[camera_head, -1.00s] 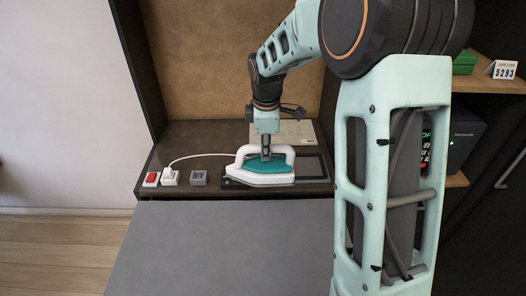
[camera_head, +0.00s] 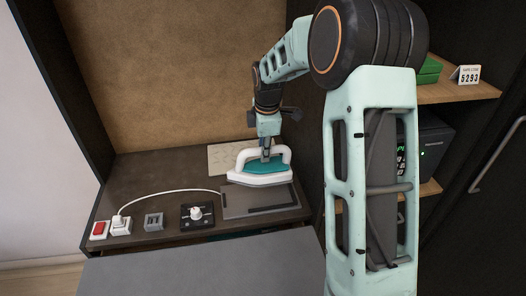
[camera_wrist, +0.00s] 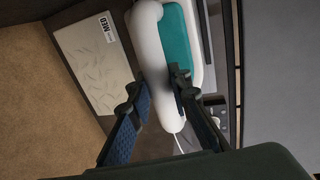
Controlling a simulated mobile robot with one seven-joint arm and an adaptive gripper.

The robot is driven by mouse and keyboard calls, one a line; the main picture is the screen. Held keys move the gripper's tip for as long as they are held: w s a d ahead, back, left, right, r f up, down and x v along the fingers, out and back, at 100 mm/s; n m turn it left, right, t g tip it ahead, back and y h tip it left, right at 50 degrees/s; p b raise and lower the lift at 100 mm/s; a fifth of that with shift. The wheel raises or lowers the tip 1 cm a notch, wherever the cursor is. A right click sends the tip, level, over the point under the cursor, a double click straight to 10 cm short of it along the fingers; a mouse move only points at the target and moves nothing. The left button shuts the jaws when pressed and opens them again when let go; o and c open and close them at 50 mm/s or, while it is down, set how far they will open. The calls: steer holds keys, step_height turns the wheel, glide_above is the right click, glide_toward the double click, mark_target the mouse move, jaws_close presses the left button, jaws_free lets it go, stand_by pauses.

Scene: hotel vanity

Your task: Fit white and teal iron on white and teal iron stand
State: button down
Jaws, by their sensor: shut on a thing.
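The white and teal iron (camera_head: 262,178) has a white looped handle and a teal body. My gripper (camera_head: 266,156) is shut on its handle from above. In the wrist view my gripper's fingers (camera_wrist: 165,90) lie on both sides of the white handle (camera_wrist: 150,45). The iron is over the back part of a flat dark grey plate (camera_head: 250,203) with a darker strip; I take this plate to be the iron stand, but it shows no white or teal. Whether the iron touches it or hovers just above is unclear.
A black block with a white knob (camera_head: 197,213), a grey block (camera_head: 153,221), a white plug (camera_head: 120,224) with a cord and a red switch (camera_head: 99,230) line the counter (camera_head: 150,175) to the left. A pale board (camera_head: 222,158) lies behind. The dark cabinet wall is close on the right.

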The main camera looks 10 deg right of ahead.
mark_target(264, 166)
steer(key=shift+w+f+b, duration=0.1)
steer(key=shift+f+b, duration=2.3)
steer(key=shift+f, duration=1)
steer(key=shift+f+b, duration=0.9)
steer(key=shift+f, duration=0.5)
